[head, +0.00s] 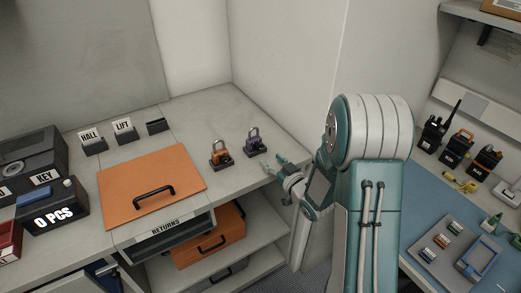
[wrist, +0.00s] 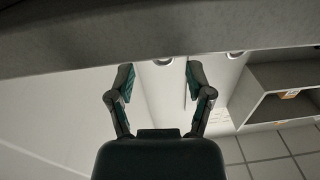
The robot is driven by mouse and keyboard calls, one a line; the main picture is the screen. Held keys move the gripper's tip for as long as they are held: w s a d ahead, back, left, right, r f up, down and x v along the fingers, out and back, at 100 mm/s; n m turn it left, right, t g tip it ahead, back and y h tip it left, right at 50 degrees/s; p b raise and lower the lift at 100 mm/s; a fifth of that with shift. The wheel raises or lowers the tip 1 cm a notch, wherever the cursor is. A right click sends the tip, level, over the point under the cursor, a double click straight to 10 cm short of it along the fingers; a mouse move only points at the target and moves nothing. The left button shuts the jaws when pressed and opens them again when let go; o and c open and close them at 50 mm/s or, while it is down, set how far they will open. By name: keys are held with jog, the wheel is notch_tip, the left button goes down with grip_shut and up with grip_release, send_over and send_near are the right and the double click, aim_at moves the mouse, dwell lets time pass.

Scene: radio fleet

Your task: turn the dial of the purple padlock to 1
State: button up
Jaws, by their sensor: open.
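The purple padlock (head: 255,145) stands upright on the grey counter, near its right end, in the head view. Its dial reading is too small to make out. An orange padlock (head: 221,155) stands just to its left. My gripper (head: 272,163) is open and empty at the counter's right front edge, a little in front of and to the right of the purple padlock, apart from it. In the wrist view my gripper's two fingers (wrist: 160,75) are spread with nothing between them. Neither padlock shows in the wrist view.
An orange panel with a black handle (head: 140,205) lies left on the counter (head: 190,115). Label holders marked HALL (head: 92,142) and LIFT (head: 125,130) stand behind it. A RETURNS drawer (head: 165,238) is below. A blue mat (head: 425,190) with radios behind it is at right.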

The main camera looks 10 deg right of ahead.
aim_at(259, 148)
jog(key=x, duration=0.6)
jog(key=shift+w+a, duration=0.1)
jog(key=shift+w, duration=0.1)
grip_shut()
